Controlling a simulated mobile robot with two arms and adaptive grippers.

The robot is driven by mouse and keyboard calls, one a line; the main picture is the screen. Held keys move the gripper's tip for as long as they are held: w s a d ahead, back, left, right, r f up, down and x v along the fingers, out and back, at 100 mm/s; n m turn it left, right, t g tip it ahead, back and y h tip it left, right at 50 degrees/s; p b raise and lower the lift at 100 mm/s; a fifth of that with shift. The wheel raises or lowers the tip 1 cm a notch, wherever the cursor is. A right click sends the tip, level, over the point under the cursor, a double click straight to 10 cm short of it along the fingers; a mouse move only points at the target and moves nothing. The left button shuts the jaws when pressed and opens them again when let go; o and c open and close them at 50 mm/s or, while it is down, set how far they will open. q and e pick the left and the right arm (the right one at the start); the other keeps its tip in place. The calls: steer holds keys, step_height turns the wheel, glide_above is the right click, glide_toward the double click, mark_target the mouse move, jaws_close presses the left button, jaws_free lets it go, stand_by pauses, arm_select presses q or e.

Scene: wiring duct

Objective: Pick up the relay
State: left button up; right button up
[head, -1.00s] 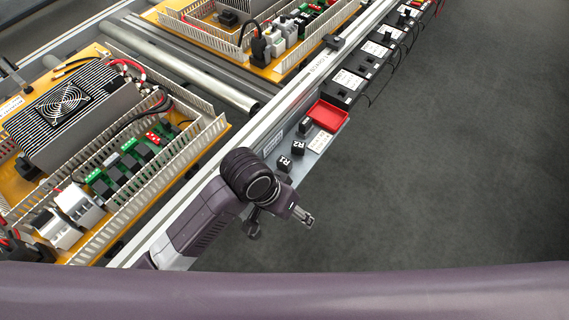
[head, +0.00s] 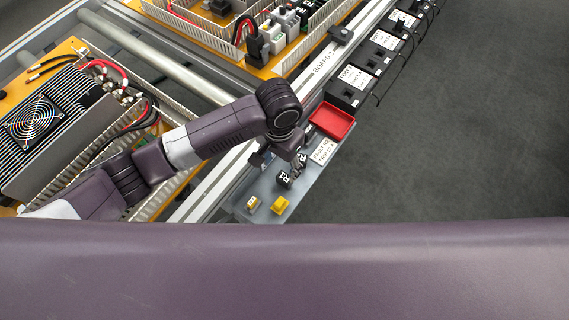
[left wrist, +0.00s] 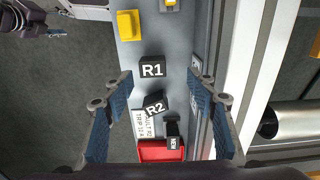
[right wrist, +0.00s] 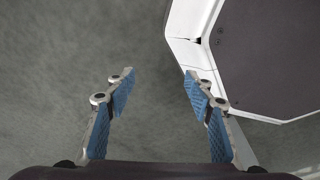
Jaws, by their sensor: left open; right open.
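Black relay blocks stand on the narrow grey shelf (head: 244,189). R1 (head: 284,179) and R2 (head: 302,157) show in the head view, and the left wrist view shows R1 (left wrist: 152,69), R2 (left wrist: 155,105) and a dark block labelled NEW (left wrist: 172,142). R2 sits tilted beside a white label. My left gripper (head: 297,166) is open and empty above the shelf; in the left wrist view R1 and R2 appear between its spread fingers (left wrist: 162,76). It partly hides the blocks in the head view. My right gripper (right wrist: 160,74) is open and empty over grey floor.
A red tray (head: 333,120) lies farther along the shelf. Two yellow parts (head: 279,205) sit at the near end. A metal rail and wired boards (head: 280,65) border the shelf on the left; open floor (head: 460,130) lies to the right.

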mark_target(283, 179)
arm_select(q)
steer(key=f, duration=0.2)
steer(key=s+f, duration=0.1)
steer(key=f, duration=0.1)
steer(key=shift+s+d, duration=0.1)
steer(key=shift+d, duration=0.2)
step_height(283, 179, down, 2)
steer(key=shift+f, duration=0.55)
steer(key=shift+c, duration=1.4)
steer(key=c, duration=0.7)
steer(key=shift+c, duration=1.3)
arm_select(e)
steer(key=shift+g, duration=0.3)
steer(key=s, duration=0.4)
steer(key=shift+s+a+f, duration=0.15)
steer(key=shift+s+a, duration=0.05)
steer(key=shift+s, duration=0.1)
arm_select(q)
steer(key=shift+r, duration=0.15)
